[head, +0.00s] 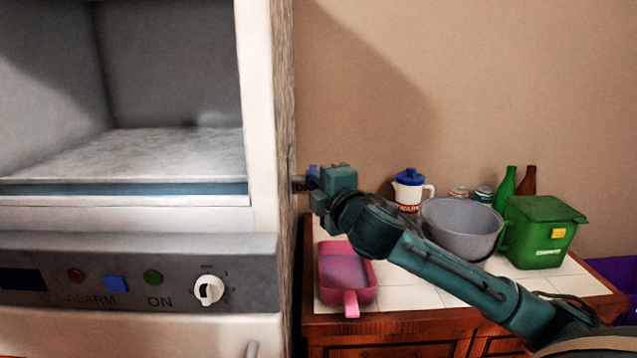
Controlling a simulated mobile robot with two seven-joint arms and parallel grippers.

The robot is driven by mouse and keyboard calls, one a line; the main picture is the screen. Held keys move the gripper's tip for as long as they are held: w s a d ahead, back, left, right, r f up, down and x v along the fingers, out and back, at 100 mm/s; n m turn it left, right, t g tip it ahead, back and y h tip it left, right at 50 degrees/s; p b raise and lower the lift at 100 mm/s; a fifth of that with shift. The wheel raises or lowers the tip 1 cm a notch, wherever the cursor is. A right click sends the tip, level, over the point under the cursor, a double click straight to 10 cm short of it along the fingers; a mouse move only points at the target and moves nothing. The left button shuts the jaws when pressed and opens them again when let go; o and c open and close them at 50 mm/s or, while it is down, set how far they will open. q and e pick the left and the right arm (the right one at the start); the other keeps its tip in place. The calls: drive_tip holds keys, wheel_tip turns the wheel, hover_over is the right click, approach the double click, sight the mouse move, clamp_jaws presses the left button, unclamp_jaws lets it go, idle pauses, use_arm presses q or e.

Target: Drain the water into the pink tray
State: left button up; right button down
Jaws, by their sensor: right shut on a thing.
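The pink tray (351,303) lies on the white tiled counter, close to the appliance's right side, with its handle toward me. Its inside looks greyish purple; I cannot tell whether it holds water. My right gripper (304,183) is above and left of the tray, at the appliance's side wall. It is shut on a small part there, mostly hidden by the jaws. No flowing water is visible. My left gripper is out of view.
The white appliance (258,120) stands open at left, with a control panel (140,282) below. On the counter (415,297) stand a grey bowl (460,228), a green bin (540,235), a blue-lidded jug (409,190), two cans and two bottles (507,188). My right arm crosses over the counter.

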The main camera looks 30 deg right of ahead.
use_arm(q)
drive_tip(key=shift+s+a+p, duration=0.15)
drive_tip(key=shift+p, duration=0.25)
use_arm(e)
drive_tip(key=n+y, duration=0.1)
drive_tip(key=d+y, duration=0.1)
drive_tip(key=shift+s+n+y, duration=0.2)
drive_tip(key=shift+n+y, duration=0.2)
drive_tip(key=c, duration=1.5)
unclamp_jaws()
